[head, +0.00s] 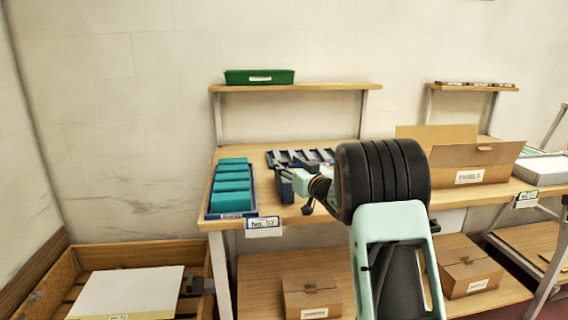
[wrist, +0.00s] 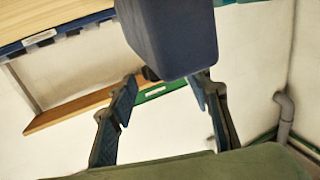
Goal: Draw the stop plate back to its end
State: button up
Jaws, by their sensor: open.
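No part can be told for certain as the stop plate. A dark blue block (wrist: 176,38) fills the top middle of the wrist view, close before my gripper (wrist: 163,100). The two fingers stand wide apart and the block's lower end shows between and beyond their tips. I cannot tell whether they touch it. In the head view my gripper (head: 286,166) is over the table near its front edge, partly hidden by my arm. A dark blue upright piece (head: 286,190) shows just below it. A dark rack with grey slots (head: 312,155) lies behind.
A blue tray (head: 209,212) of teal blocks stands left of my gripper on the wooden table. A green bin (head: 260,77) sits on the shelf above. A cardboard box (head: 470,160) stands to the right. More boxes (head: 312,295) are on the lower shelf.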

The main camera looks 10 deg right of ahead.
jog(key=shift+x, duration=1.35)
grip_shut()
